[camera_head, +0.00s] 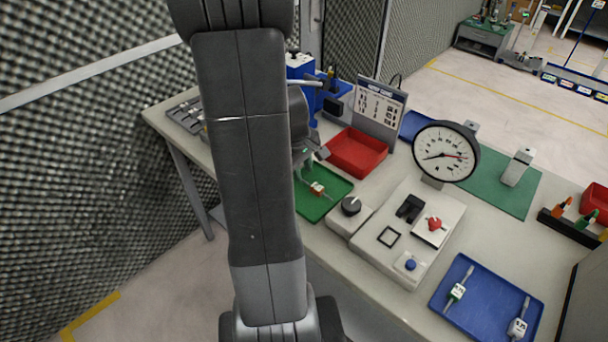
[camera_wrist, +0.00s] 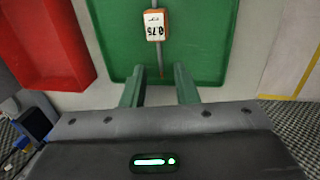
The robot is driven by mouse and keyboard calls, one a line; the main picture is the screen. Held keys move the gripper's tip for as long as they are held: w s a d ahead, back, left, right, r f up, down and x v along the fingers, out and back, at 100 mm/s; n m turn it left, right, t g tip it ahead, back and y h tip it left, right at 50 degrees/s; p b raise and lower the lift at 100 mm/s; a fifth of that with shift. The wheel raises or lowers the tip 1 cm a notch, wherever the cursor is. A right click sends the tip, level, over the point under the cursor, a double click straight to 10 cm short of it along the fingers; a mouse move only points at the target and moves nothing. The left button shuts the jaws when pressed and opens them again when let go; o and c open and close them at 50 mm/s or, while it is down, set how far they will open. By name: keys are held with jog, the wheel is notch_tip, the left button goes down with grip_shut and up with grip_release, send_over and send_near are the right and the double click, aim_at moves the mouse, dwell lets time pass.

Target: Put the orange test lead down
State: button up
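The orange test lead (camera_wrist: 155,26), with an orange block, a white label reading 0.75 and a thin grey shaft, lies on the green tray (camera_wrist: 102,30). In the head view the lead (camera_head: 317,188) shows as a small orange and white piece on the green tray (camera_head: 328,203). My gripper (camera_wrist: 159,82) has its two green fingers apart with nothing clamped between them. The shaft's tip points toward the gap between the fingertips, and the block is beyond them. In the head view my arm hides part of the tray and most of my gripper.
A red bin (camera_head: 358,152) stands beside the green tray, also in the wrist view (camera_wrist: 45,45). A grey control box (camera_head: 408,240), a round dial gauge (camera_head: 446,152) and a blue tray (camera_head: 487,300) with two leads stand to the right. A blue device (camera_head: 300,72) is behind.

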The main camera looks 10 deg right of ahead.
aim_at(305, 181)
notch_tip(305, 181, up, 8)
jog(key=s+a, duration=0.1)
jog(key=shift+a+r, duration=0.15)
jog(key=shift+r, duration=0.1)
jog(key=f, duration=0.4)
jog(key=w+d+f, duration=0.1)
jog(key=f, duration=0.3)
jog(key=d+f, duration=0.1)
jog(key=f, duration=0.3)
jog(key=shift+w, duration=0.25)
jog(key=shift+r, duration=1.15)
